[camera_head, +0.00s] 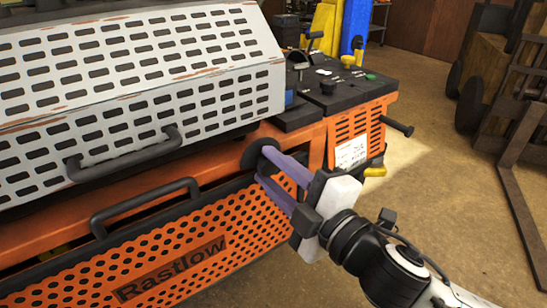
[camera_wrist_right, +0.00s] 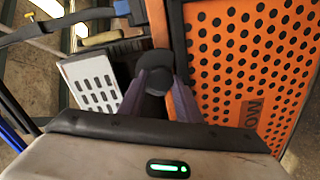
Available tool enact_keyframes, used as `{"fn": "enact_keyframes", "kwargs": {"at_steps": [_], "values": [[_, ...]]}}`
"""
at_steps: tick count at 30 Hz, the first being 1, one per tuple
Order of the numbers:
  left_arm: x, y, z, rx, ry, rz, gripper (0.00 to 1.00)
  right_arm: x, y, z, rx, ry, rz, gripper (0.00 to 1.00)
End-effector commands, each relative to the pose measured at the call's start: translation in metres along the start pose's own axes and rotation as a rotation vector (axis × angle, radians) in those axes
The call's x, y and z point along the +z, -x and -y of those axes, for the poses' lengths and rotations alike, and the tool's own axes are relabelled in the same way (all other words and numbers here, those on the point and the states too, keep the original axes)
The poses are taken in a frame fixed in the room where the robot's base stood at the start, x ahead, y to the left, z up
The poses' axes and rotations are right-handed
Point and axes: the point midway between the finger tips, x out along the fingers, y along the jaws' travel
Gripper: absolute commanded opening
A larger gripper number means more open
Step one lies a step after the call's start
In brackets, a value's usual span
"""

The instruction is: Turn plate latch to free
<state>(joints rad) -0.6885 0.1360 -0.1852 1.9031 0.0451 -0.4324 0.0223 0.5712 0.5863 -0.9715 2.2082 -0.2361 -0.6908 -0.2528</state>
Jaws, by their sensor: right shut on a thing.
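The plate latch (camera_head: 260,153) is a dark, rounded piece at the upper right corner of the orange perforated plate (camera_head: 205,235) marked "Rastlow". My right gripper (camera_head: 268,168) reaches it from the right with its purple fingers and is shut on it. In the right wrist view the dark latch (camera_wrist_right: 160,55) stands between and just beyond the purple fingers, beside the plate (camera_wrist_right: 250,60). The fingers hide part of the latch, and I cannot tell its exact turn. My left gripper is not in view.
A white slotted cover (camera_head: 120,75) with a dark handle (camera_head: 125,155) lies above the plate. The plate has its own dark handle (camera_head: 145,205). A control panel (camera_head: 340,88) and a yellow lever (camera_head: 374,171) are at right. Open floor (camera_head: 430,180) lies right of the machine.

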Motion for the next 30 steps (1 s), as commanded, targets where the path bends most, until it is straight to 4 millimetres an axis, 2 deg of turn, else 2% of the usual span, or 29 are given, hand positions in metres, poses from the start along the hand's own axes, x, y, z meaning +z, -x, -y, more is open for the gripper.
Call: {"fn": "enact_keyframes", "kwargs": {"at_steps": [3, 13, 30], "values": [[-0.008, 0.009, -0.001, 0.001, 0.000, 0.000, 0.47, 0.000, 0.000, -0.002, -0.003, 0.095, 0.002, 0.09], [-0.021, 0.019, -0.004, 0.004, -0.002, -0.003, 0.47, 0.001, 0.000, 0.000, -0.002, 0.286, 0.002, 0.09], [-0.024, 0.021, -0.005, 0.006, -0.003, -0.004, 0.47, 0.001, 0.000, 0.002, 0.000, 0.354, 0.001, 0.09]]}}
